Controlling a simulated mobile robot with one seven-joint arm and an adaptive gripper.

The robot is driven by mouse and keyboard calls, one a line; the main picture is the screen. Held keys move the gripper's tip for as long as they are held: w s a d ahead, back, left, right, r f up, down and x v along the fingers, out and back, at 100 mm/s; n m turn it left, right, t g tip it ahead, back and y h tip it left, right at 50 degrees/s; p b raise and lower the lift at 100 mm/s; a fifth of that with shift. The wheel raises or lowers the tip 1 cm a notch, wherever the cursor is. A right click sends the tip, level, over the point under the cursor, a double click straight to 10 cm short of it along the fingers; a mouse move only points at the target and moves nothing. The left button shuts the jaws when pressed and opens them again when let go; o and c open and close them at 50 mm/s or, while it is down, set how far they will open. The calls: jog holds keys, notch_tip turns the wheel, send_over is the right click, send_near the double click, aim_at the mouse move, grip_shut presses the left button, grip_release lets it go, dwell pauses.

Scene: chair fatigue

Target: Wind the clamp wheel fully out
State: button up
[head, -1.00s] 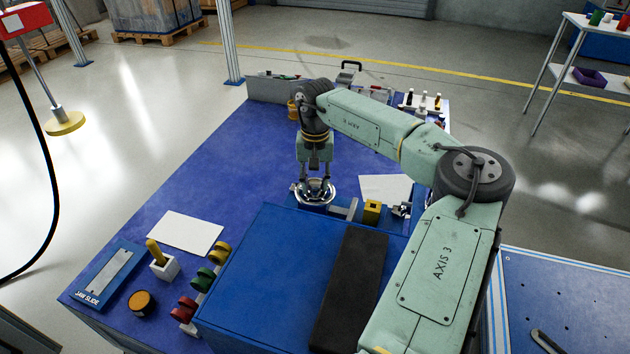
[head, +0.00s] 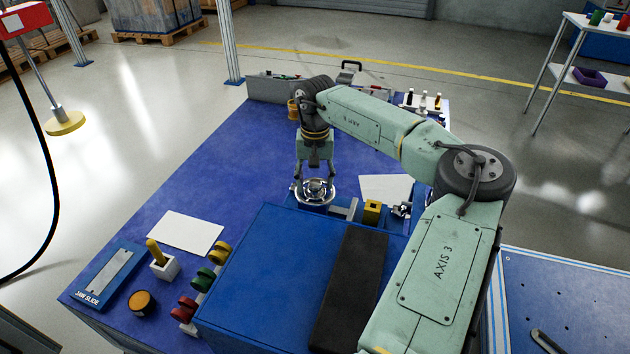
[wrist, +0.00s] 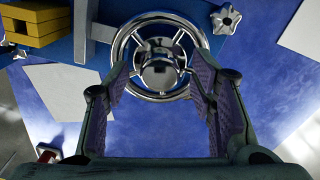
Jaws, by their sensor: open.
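The clamp wheel (head: 315,191) is a shiny chrome handwheel with a round hub and spokes, at the near end of the clamp on the blue table. It also shows in the wrist view (wrist: 160,30), at the top centre. My gripper (head: 315,176) is above the wheel in the head view. In the wrist view my gripper (wrist: 160,85) has its two fingers spread wide, one to each side of the hub, with nothing between them held. I cannot tell whether the fingertips touch the rim.
A yellow block (head: 372,211) and a small metal star knob (head: 401,210) sit right of the wheel. A blue box (head: 270,270) with a black pad (head: 350,290) stands in front. White sheets (head: 185,232) lie on the table. The table left of the wheel is clear.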

aim_at(315, 184)
notch_tip(315, 184, up, 11)
jog(key=shift+r, duration=0.2)
dwell(0.4)
